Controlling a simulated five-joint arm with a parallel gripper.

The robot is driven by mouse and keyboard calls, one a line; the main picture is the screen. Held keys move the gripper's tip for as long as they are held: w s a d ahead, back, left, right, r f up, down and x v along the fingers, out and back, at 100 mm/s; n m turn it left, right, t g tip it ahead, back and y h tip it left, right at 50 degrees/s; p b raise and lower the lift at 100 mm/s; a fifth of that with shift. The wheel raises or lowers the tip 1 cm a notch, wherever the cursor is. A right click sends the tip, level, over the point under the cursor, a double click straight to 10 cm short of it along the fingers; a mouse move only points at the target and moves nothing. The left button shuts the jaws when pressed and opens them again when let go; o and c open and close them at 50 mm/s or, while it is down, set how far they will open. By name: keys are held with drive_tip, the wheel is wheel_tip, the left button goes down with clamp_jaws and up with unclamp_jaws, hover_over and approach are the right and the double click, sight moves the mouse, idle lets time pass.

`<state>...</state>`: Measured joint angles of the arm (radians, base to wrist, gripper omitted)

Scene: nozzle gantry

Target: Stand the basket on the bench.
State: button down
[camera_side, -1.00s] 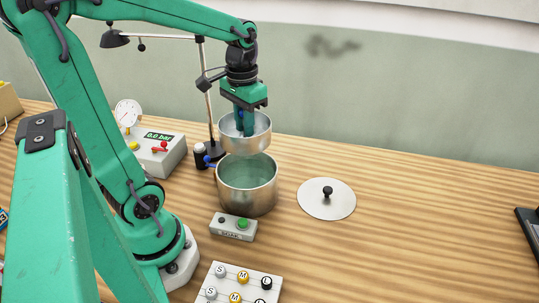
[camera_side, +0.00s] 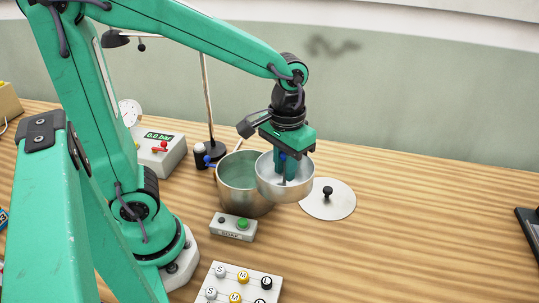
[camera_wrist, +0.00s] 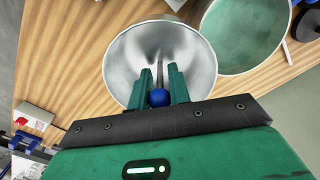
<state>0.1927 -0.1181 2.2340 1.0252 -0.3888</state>
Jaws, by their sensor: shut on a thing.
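The basket (camera_side: 284,185) is a shallow silver metal bowl shape with a central stem topped by a blue knob. My gripper (camera_side: 286,160) is shut on that stem and knob. The basket hangs in the air, to the right of and in front of the metal pot (camera_side: 240,185), overlapping it in the side view. In the wrist view the basket (camera_wrist: 130,65) hangs between my gripper's fingers (camera_wrist: 160,95), beside the pot (camera_wrist: 208,40) with green liquid. The wooden bench (camera_side: 400,240) lies below. The gap between basket and bench is hard to judge.
A round lid (camera_side: 335,205) with a black knob lies on the bench right of the basket.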

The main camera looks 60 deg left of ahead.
drive_tip(key=s+d+f, duration=0.2)
drive_tip(key=s+d, duration=0.2)
drive_tip(key=d, duration=0.4)
drive_tip(key=s+d+f, duration=0.2)
drive_tip(key=s+d, duration=0.1)
drive_tip(key=d, duration=0.5)
drive_tip(key=shift+s+d+f, duration=0.15)
drive_tip(key=shift+s, duration=0.2)
drive_tip(key=w+a+f, duration=0.2)
drive_tip(key=w, duration=0.1)
drive_tip(key=w+a+f, duration=0.2)
drive_tip(key=w, duration=0.1)
drive_tip(key=w+a+f, duration=0.2)
drive_tip(key=w+f, duration=0.1)
drive_tip(key=w, duration=0.1)
drive_tip(key=shift+a, duration=0.2)
drive_tip(key=shift+f, duration=2)
drive_tip(key=shift+f, duration=0.1)
